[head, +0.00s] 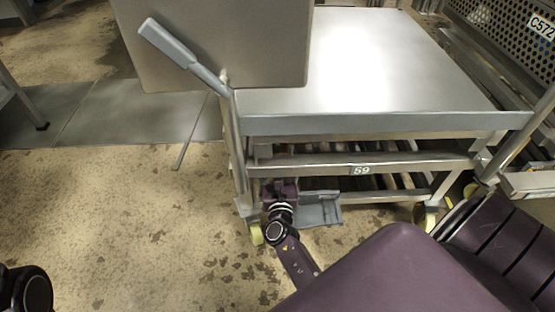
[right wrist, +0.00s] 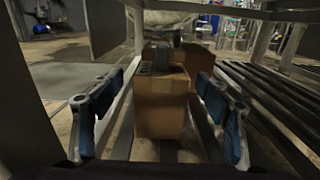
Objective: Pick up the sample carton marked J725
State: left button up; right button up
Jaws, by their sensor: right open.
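My right gripper (head: 281,192) is low at the left front of the metal cart, by its lower slatted shelf. Its fingertips are hidden in the head view. In the right wrist view the gripper (right wrist: 162,84) is open, with one blue-padded finger on each side. A brown cardboard carton (right wrist: 161,112) stands upright straight ahead, lined up with the gap between the fingers, with space on both sides. I cannot tell how far it reaches between them. No J725 marking is readable. My left gripper is not in view.
Another brown carton (right wrist: 197,62) stands behind the first. The cart (head: 385,124) has a bare top, a label 59 and yellow-wheeled casters. A large grey panel (head: 215,40) and a lever handle (head: 168,42) are at its left. A perforated rack marked C572 (head: 510,45) stands at right.

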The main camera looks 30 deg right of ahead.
aim_at(278, 150)
jog(key=b+x, duration=0.1)
jog(key=x, duration=0.2)
jog(key=shift+w+d+r, duration=0.1)
jog(key=shift+d, duration=0.05)
jog(key=shift+c, duration=0.3)
jog(key=c, duration=1.3)
